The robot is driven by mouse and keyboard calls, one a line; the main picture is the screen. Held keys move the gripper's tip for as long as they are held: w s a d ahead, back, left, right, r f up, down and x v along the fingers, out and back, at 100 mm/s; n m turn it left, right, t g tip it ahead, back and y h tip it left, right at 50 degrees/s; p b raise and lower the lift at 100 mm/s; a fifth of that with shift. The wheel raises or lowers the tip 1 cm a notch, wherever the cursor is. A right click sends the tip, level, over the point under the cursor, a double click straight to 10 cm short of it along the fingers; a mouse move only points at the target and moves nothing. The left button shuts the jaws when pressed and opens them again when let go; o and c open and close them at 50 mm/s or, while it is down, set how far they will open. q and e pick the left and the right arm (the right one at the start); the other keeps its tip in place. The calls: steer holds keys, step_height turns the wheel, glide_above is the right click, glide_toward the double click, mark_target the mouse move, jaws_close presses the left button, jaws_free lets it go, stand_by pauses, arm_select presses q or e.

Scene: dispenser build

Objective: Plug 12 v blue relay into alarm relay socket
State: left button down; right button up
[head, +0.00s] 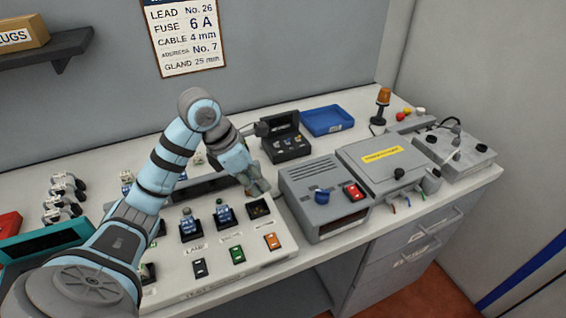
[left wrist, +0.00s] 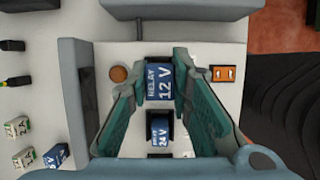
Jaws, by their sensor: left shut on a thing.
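My left gripper (head: 257,187) is at the right end of the white panel (head: 215,268), just above and behind its rightmost dark socket (head: 259,209). In the left wrist view, the left gripper (left wrist: 160,75) is shut on a blue relay (left wrist: 160,84) marked RELAY 12 V. The relay is in line with the orange switch (left wrist: 223,73). Its underside is hidden, so I cannot tell whether it touches the socket. A blue 24 V relay (left wrist: 159,131) sits in the neighbouring socket. The alarm label is not readable. My right gripper is not in view.
Blue relays (head: 223,213) stand in sockets left of the gripper. A grey box (head: 325,195) with a blue knob and red switch stands close right of the panel. A black open case (head: 286,146) and a blue tray (head: 327,120) lie behind. Loose relays (left wrist: 22,127) are also on the bench.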

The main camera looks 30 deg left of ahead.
arm_select(q)
steer(key=shift+w+a, duration=0.1)
steer(key=shift+w, duration=0.1)
steer(key=shift+s+a+f, duration=0.1)
steer(key=shift+f, duration=0.05)
steer(key=f+b, duration=0.3)
steer(key=shift+s+d+f+b, duration=0.15)
steer(key=shift+s+d+b, duration=0.05)
steer(key=shift+s+b, duration=0.1)
steer(key=shift+w+f, duration=0.15)
steer(key=shift+f, duration=0.15)
steer(key=shift+a, duration=0.1)
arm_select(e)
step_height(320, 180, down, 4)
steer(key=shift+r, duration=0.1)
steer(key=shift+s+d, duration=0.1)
arm_select(q)
steer(key=shift+f+b, duration=0.2)
steer(key=shift+b, duration=0.1)
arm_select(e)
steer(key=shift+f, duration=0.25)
arm_select(q)
steer(key=shift+f+b, duration=0.45)
steer(key=shift+f, duration=0.05)
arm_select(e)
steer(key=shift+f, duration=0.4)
